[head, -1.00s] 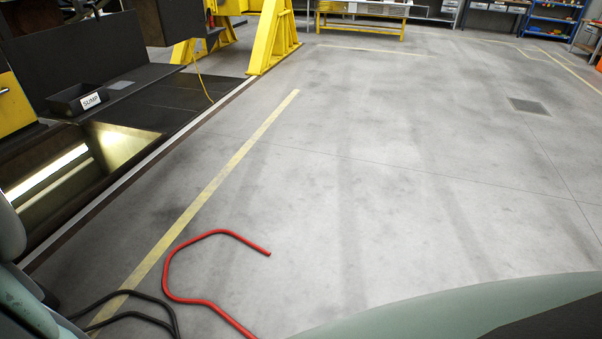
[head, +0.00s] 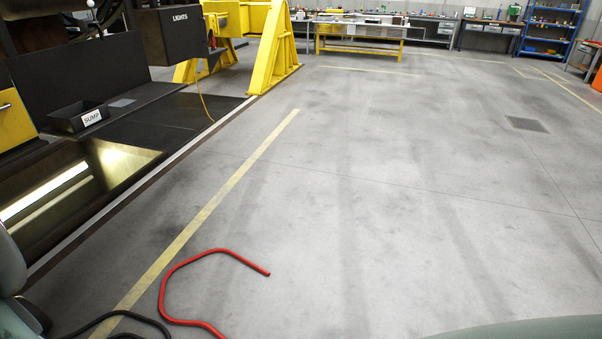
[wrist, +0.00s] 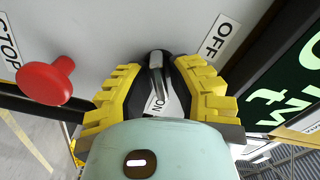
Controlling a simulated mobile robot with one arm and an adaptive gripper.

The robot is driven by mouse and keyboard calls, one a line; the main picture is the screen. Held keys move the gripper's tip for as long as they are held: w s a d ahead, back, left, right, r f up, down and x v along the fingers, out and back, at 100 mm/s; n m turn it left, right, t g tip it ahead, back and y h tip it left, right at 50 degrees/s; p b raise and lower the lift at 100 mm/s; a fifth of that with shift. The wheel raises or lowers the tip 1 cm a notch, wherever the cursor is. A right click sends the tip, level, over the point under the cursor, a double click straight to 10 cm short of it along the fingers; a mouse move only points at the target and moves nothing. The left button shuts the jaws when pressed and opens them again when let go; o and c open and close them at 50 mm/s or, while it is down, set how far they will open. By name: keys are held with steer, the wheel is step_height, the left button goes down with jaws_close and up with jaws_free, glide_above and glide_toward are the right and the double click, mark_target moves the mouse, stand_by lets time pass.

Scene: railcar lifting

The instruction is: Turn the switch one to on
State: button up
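In the wrist view a metal switch handle (wrist: 155,78) stands between the two yellow-and-black fingers of my gripper (wrist: 157,75). Dark surfaces lie close on both sides of the handle; I cannot tell whether the fingers press on it. A white ON label (wrist: 158,106) shows partly between the fingers, below the handle. A white OFF label (wrist: 222,37) is on the pale panel to the upper right. The handle's exact pointing is unclear. Any number marking for this switch is not visible. The head view shows neither switch nor gripper.
A red mushroom button (wrist: 46,80) beside a STOP label (wrist: 9,42) sits left of my gripper. A dark green sign (wrist: 290,85) is at right. In the head view a red hose (head: 165,285) lies on open grey floor, with a yellow stand (head: 275,50) behind.

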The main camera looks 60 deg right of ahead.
steer(key=o, duration=0.4)
steer(key=shift+c, duration=0.2)
steer(key=v, duration=1.2)
steer(key=shift+r, duration=0.1)
